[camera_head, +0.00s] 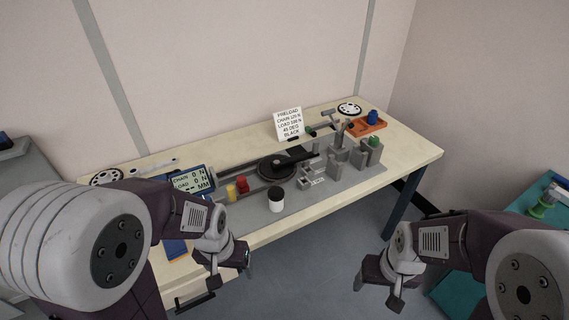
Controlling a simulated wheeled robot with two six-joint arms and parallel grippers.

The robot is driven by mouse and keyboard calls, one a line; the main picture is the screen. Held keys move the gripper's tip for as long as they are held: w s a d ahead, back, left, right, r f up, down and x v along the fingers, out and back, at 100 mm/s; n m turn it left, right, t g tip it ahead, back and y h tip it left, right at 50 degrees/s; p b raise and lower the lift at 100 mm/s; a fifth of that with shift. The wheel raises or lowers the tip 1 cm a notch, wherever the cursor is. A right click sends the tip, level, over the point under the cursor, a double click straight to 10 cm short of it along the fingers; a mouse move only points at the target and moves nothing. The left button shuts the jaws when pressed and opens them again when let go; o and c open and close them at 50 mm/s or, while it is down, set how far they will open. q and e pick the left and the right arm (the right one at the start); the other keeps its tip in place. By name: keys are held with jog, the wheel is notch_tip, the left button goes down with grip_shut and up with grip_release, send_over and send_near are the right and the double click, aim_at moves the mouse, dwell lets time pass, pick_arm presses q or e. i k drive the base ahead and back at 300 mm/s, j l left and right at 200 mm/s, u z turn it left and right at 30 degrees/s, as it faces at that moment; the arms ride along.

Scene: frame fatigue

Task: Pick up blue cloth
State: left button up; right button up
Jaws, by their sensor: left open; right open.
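A flat blue patch (176,248), possibly the blue cloth, lies at the left front of the table (270,228), partly hidden by my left arm. A small blue lump (373,116) sits in an orange tray (368,128) at the table's far right; I cannot tell whether it is cloth. My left gripper (230,272) is open and empty, by the table's front edge, just right of the flat blue patch. My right gripper (380,288) is open and empty, in front of the table over the floor, well away from both blue things.
A grey fixture plate with metal blocks (346,155) and a black disc (277,167) fills the table's middle. A white jar with a black lid (276,202), yellow and red pieces (242,185), a display (190,181) and a sign (289,123) stand there. A teal surface (528,203) is at right.

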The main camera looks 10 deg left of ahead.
aim_at(175, 250)
jog(key=u, duration=1.55)
